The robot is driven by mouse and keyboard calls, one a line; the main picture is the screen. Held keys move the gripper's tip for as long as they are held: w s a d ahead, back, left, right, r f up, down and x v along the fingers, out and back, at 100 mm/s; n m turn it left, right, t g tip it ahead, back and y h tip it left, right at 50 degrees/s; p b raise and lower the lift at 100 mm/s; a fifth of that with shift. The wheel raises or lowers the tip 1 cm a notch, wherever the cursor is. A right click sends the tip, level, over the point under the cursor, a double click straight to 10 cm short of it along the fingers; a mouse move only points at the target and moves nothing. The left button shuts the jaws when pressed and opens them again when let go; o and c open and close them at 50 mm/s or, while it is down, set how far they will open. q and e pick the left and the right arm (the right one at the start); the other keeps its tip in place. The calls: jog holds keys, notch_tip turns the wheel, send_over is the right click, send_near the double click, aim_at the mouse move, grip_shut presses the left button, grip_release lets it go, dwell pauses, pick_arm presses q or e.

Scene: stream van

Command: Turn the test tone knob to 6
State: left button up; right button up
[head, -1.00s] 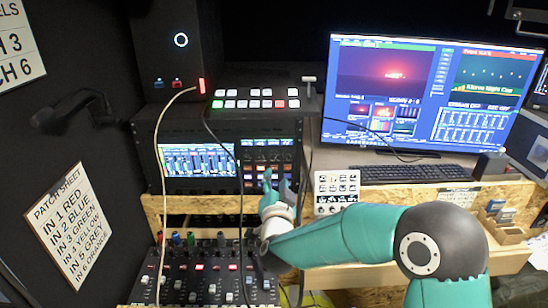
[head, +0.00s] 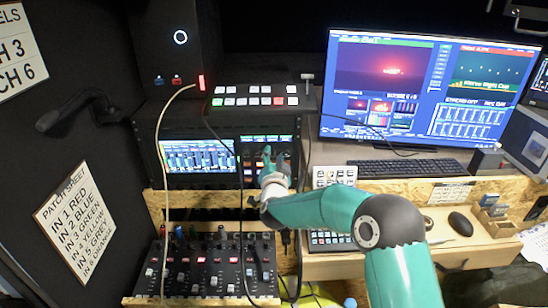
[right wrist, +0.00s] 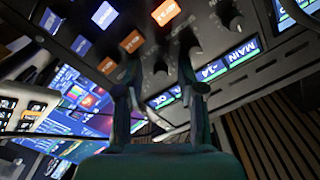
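My right gripper (head: 273,160) is in front of the rack panel (head: 254,188), just below its small lit screens. In the right wrist view the two fingers of the right gripper (right wrist: 158,80) stand apart, with nothing seen held. A small dark knob (right wrist: 160,67) shows between the fingertips; I cannot tell whether they touch it. More dark knobs (right wrist: 230,20) sit farther along the panel. The test tone knob's label and scale cannot be read, so I cannot tell which knob it is or its setting. My left gripper is not in view.
Lit orange buttons (right wrist: 166,12) sit beside the knobs. A switcher (head: 262,101) stands on top of the rack. An audio mixer (head: 205,268) lies below. A thin cable (head: 240,180) hangs in front of the panel. A monitor (head: 420,90) and keyboard (head: 410,168) are at right.

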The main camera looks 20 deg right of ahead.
grip_shut()
jog(key=shift+n, duration=0.3)
jog(key=shift+f+n+b, duration=0.1)
jog(key=shift+n+b, duration=0.55)
jog(key=shift+n, duration=1.85)
jog(key=shift+o, duration=0.9)
grip_release()
